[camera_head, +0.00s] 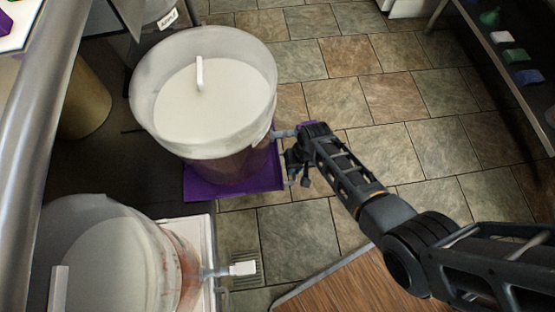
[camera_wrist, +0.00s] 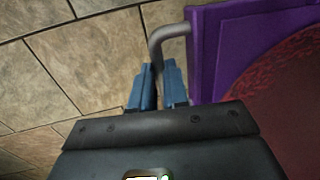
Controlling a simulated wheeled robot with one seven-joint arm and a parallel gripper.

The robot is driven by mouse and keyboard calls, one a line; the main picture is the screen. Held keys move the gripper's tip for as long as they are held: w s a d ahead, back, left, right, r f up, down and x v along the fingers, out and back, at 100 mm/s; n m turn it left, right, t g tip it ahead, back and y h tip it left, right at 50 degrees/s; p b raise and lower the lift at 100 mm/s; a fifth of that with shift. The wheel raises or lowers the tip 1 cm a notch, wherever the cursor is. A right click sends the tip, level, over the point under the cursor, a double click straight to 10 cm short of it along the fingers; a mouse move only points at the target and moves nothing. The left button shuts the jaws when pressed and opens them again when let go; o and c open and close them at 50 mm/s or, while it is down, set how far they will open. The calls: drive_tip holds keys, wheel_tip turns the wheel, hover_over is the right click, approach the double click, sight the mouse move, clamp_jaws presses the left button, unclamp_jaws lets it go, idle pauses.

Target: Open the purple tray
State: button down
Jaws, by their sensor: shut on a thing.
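The purple tray (camera_head: 230,187) is under the far white-lidded bucket (camera_head: 205,100). Its flat rim shows around the bucket's base, and the bucket covers most of it. My gripper (camera_head: 293,165) is at the tray's right side, just below the bucket's spigot (camera_head: 284,133). In the wrist view the purple tray (camera_wrist: 232,40) is at the upper right. A grey bent handle (camera_wrist: 170,32) stands out from its edge. My gripper's blue fingers (camera_wrist: 158,72) are shut on this handle, one on each side. The fingers partly hide the handle's lower end.
A second bucket (camera_head: 105,265) on a white tray (camera_head: 204,235) stands nearer, its spigot (camera_head: 235,270) sticking out right. A wooden surface (camera_head: 345,285) is at the bottom. A shelf (camera_head: 510,65) is at the upper right.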

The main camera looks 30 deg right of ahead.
drive_tip(key=shift+s+d, duration=0.2)
drive_tip(key=shift+d, duration=0.3)
drive_tip(key=shift+s+d, duration=0.2)
drive_tip(key=shift+d, duration=0.3)
drive_tip(key=c, duration=1.1)
unclamp_jaws()
drive_tip(key=r+p, duration=0.1)
drive_tip(key=r, duration=0.1)
drive_tip(key=d+r+p, duration=0.1)
drive_tip(key=r, duration=0.2)
drive_tip(key=r+p, duration=0.2)
drive_tip(key=shift+s+d+r, duration=0.15)
drive_tip(key=shift+s+r, duration=0.05)
drive_tip(key=shift+r, duration=0.1)
